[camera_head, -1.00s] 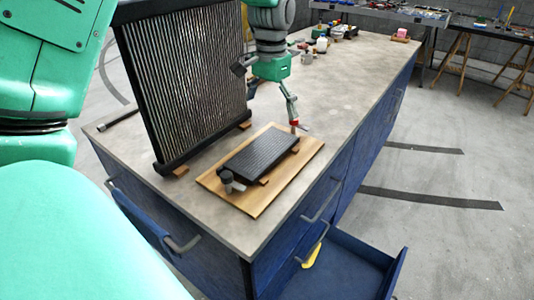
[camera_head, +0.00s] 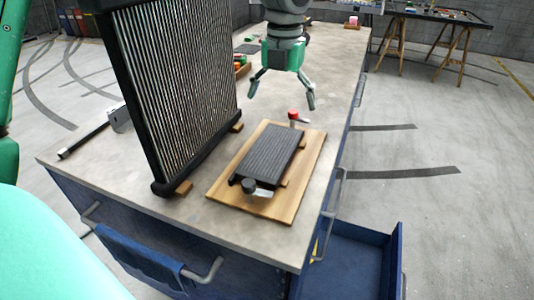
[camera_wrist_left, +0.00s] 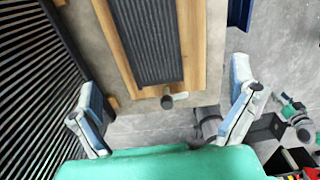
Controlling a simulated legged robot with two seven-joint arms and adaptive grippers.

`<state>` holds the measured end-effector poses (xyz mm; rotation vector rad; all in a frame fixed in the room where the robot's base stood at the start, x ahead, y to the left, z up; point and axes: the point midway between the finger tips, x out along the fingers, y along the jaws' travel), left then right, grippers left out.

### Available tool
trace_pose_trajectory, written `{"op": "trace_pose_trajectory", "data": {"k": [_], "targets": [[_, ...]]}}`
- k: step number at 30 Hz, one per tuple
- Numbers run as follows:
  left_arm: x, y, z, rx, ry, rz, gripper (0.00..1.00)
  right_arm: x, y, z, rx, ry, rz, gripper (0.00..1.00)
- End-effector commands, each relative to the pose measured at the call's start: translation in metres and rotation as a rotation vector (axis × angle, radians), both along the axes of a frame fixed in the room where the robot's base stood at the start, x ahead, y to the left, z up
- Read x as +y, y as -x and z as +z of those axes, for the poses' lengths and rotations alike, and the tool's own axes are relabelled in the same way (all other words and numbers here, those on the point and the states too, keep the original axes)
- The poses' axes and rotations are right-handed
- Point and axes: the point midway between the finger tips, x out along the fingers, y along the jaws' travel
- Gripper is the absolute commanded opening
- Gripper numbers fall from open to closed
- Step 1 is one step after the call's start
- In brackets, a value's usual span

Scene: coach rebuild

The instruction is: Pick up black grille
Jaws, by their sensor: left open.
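The black grille (camera_head: 268,157) is a dark ribbed slab lying on small wooden blocks on a light wooden board (camera_head: 225,190). It also shows at the top of the left wrist view (camera_wrist_left: 148,35). A dark-knobbed clamp (camera_head: 250,187) sits at its near end and a red-knobbed one (camera_head: 293,115) at its far end. My left gripper (camera_head: 282,100) is open and empty, above and beyond the grille's far end, fingers pointing down. Both fingers show spread apart in the left wrist view (camera_wrist_left: 162,85). My right gripper is not in view.
A tall finned radiator (camera_head: 178,80) stands upright on wooden blocks left of the board, close to it. Below the bench's right edge, a blue drawer (camera_head: 350,262) is pulled open. The bench top (camera_head: 165,225) before the board is clear.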

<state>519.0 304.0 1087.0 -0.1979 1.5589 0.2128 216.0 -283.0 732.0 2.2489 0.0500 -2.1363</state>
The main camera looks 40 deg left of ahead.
Motion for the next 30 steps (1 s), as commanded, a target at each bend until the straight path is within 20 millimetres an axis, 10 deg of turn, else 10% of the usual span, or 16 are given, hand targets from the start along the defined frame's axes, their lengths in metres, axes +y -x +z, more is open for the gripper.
{"op": "trace_pose_trajectory", "data": {"k": [30], "targets": [[0.012,0.004,-0.136,0.002,0.008,-0.026,1.0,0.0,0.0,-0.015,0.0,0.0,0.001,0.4]]}}
